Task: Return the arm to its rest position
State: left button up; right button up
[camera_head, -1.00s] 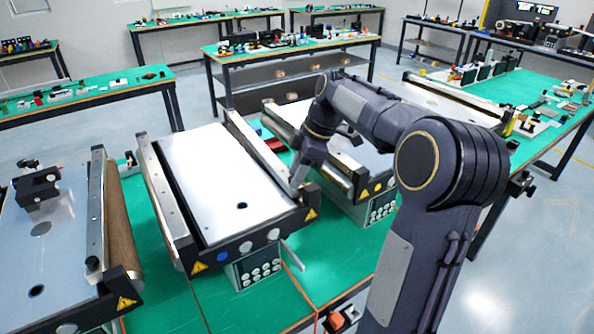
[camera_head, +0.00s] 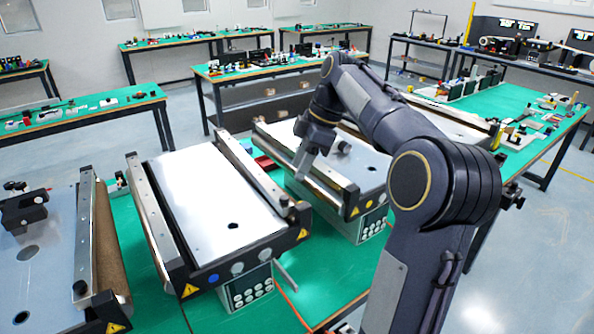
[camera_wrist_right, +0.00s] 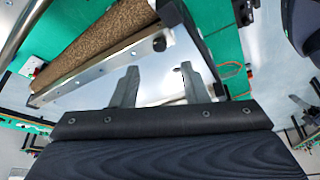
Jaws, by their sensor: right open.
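My right arm comes in from the lower right in the head view and bends over the conveyors. My right gripper (camera_head: 304,160) points down near the rail between the middle conveyor and the one to its right. In the right wrist view the two fingers of the right gripper (camera_wrist_right: 158,82) stand apart with nothing held between them. A metal rail (camera_wrist_right: 100,62) and a brown roller (camera_wrist_right: 95,45) show beyond the fingers. My left gripper does not show in these frames.
The middle conveyor (camera_head: 205,190) has a white top and rails at its sides. Another conveyor (camera_head: 340,165) stands to its right, close to my right gripper. A third conveyor (camera_head: 50,250) is at the left. Green benches (camera_head: 90,110) with small items stand behind.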

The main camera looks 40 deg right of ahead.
dwell(0.5)
jog(key=s+a+f+m+t, duration=0.1)
jog(key=s+a+f+m, duration=0.5)
jog(key=s+a, duration=0.4)
jog(key=s+a+f+m+t, duration=0.2)
jog(key=s+a+f+m, duration=0.4)
jog(key=s+a+f, duration=0.2)
jog(key=s+a, duration=0.2)
jog(key=a, duration=0.1)
jog(key=shift+a+m, duration=0.2)
jog(key=shift+m, duration=0.2)
jog(key=shift+c, duration=0.4)
